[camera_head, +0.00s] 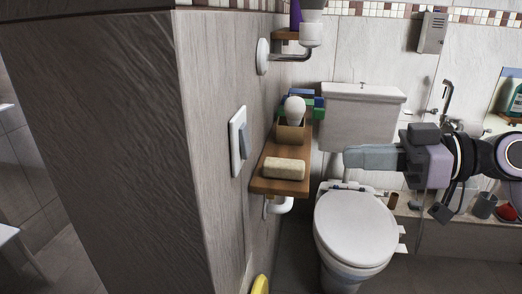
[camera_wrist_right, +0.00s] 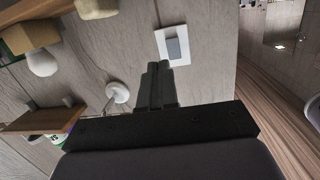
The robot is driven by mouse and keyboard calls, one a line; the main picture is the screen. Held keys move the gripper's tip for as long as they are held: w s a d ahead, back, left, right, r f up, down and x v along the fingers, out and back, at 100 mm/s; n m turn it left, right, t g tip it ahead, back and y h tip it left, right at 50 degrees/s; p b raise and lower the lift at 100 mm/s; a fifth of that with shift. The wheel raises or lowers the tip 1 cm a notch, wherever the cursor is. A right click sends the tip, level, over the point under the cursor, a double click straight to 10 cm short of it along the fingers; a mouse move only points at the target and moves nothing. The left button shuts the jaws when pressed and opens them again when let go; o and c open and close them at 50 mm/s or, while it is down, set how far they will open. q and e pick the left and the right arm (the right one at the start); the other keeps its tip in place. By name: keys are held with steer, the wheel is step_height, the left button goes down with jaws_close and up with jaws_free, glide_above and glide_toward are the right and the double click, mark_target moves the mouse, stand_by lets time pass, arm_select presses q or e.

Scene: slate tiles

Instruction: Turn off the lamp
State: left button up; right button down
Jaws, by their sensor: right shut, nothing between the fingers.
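A white wall switch plate with a grey rocker (camera_head: 239,142) is on the grey tiled wall, left of the wooden shelf. It also shows in the right wrist view (camera_wrist_right: 173,46), just beyond my fingertips. A white bulb-shaped lamp (camera_head: 294,108) stands on a wooden block on the shelf; I cannot tell whether it is lit. My right gripper (camera_head: 347,158) is shut and empty, pointing left over the toilet, apart from the switch. Its closed fingers show in the right wrist view (camera_wrist_right: 159,72). My left gripper is not in view.
The wooden shelf (camera_head: 259,184) sticks out of the wall between my right gripper and the switch, with a beige sponge-like block (camera_head: 284,168) on it. A white wall fixture (camera_head: 262,57) is above. The closed toilet (camera_head: 354,228) stands below. The tiled wall's corner is at left.

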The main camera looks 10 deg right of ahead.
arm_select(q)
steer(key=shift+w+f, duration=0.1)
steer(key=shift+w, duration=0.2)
arm_select(e)
steer(key=shift+s+a+r+n+g+y, duration=0.1)
steer(key=shift+s+r+n+g+y, duration=0.2)
steer(key=shift+r, duration=0.35)
steer(key=shift+s+a+r+n+g+y, duration=0.1)
steer(key=shift+s+r+n+g, duration=0.25)
steer(key=shift+r, duration=0.25)
steer(key=p, duration=0.4)
glide_toward(248, 150)
steer(key=x, duration=0.5)
steer(key=shift+a+r, duration=0.1)
steer(key=shift+a, duration=0.05)
steer(key=shift+p+x, duration=0.3)
steer(key=shift+x, duration=0.5)
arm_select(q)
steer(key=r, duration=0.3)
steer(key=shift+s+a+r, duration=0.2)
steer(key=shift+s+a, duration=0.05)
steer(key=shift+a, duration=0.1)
arm_select(e)
steer(key=shift+w, duration=0.1)
